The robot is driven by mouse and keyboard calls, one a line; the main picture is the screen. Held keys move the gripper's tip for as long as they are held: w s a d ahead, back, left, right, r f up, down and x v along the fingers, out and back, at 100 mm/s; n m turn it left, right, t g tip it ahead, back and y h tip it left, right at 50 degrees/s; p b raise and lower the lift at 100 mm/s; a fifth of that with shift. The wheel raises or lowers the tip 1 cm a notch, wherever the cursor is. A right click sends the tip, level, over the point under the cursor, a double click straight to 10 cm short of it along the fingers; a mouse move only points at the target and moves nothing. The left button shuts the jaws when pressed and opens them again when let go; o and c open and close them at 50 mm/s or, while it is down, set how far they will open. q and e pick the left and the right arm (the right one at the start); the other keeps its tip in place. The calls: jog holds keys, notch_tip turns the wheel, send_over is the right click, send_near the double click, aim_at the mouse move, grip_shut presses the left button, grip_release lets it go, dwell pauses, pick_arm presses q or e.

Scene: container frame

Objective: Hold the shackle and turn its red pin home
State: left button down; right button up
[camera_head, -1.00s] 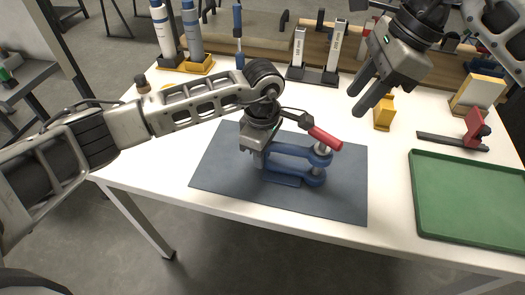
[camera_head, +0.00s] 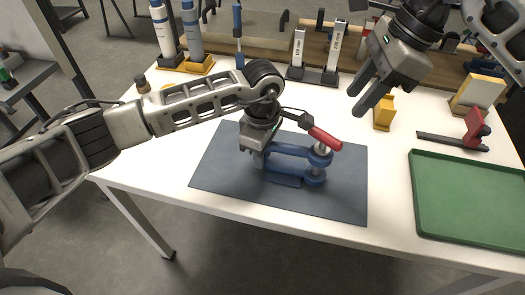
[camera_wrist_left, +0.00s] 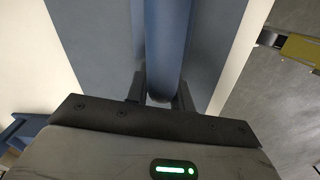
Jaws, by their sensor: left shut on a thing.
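The blue shackle (camera_head: 291,152) lies on its side above a dark mat (camera_head: 222,178), its two legs one over the other. My right gripper (camera_head: 366,96) is open and empty, above the table to the upper right of the shackle.
A green tray (camera_head: 416,200) lies at the right. A red and black clamp (camera_head: 474,130) and a yellow block (camera_head: 384,112) stand behind it. Bottles (camera_head: 192,30) and grey upright blocks (camera_head: 334,47) line the back. White table is clear around the mat.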

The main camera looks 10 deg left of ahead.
aim_at(320, 134)
jog(key=shift+o, duration=0.5)
jog(key=s+f+y, duration=0.1)
jog(key=s+a+f+n+g+y, duration=0.1)
jog(key=a+f+y, duration=0.1)
jog(key=f, duration=0.1)
jog(key=shift+s+a+g+y, duration=0.25)
jog(key=shift+s+g+y, duration=0.05)
jog(key=shift+s+y, duration=0.1)
jog(key=s+d+f+m+t+y, duration=0.3)
jog(key=d+f+m+t+y, duration=0.45)
jog(key=t, duration=0.35)
jog(key=shift+n, duration=0.35)
jog(key=x, duration=1.1)
jog(key=shift+w+a+r, duration=0.15)
jog(key=shift+a+r, duration=0.1)
jog(key=shift+a, duration=0.1)
grip_shut()
